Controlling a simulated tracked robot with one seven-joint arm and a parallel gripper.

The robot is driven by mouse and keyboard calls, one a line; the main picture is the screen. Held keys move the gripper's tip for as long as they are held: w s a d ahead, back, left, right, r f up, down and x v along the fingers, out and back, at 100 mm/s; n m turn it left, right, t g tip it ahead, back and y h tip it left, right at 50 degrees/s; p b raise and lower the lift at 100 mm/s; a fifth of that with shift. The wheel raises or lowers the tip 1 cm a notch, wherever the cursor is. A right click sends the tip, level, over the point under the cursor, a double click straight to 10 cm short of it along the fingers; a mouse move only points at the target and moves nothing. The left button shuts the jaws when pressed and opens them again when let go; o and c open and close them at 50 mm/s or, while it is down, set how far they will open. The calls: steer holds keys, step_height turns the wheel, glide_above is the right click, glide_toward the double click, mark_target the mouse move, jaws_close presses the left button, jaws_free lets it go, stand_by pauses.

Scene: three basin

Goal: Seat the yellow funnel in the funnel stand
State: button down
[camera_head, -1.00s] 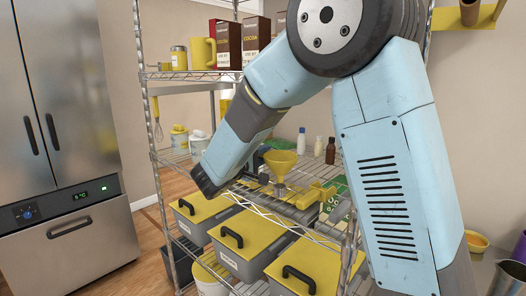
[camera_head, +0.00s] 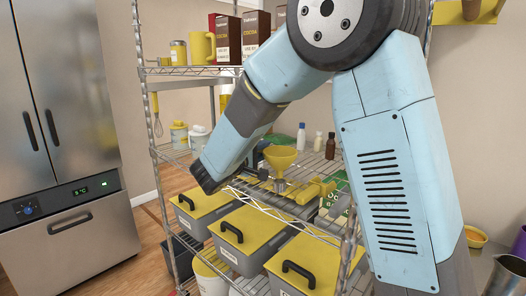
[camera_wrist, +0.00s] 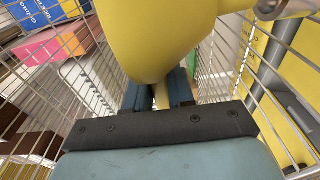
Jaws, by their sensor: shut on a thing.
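The yellow funnel (camera_head: 281,156) is upright, wide mouth up, over the middle wire shelf in the head view. In the wrist view the funnel (camera_wrist: 165,40) fills the top middle, and its narrow stem runs down between my fingers. My gripper (camera_wrist: 161,96) is shut on that stem. A curved metal part (camera_wrist: 285,9) shows at the wrist view's top right.
The wire shelf (camera_head: 258,195) has a raised front edge. Yellow-lidded grey boxes (camera_head: 246,236) stand below it. Small bottles (camera_head: 301,139) stand behind the funnel, and a yellow item (camera_head: 316,190) lies to its right. Cocoa boxes (camera_head: 228,38) stand on the shelf above.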

steer(key=shift+f, duration=0.1)
steer(key=shift+f, duration=0.75)
steer(key=shift+f, duration=0.35)
steer(key=shift+f, duration=0.25)
steer(key=shift+f, duration=0.6)
stand_by(0.5)
steer(key=c, duration=0.9)
jaws_free()
steer(key=v, duration=1.3)
steer(key=shift+s+a, duration=0.2)
steer(key=shift+s, duration=0.1)
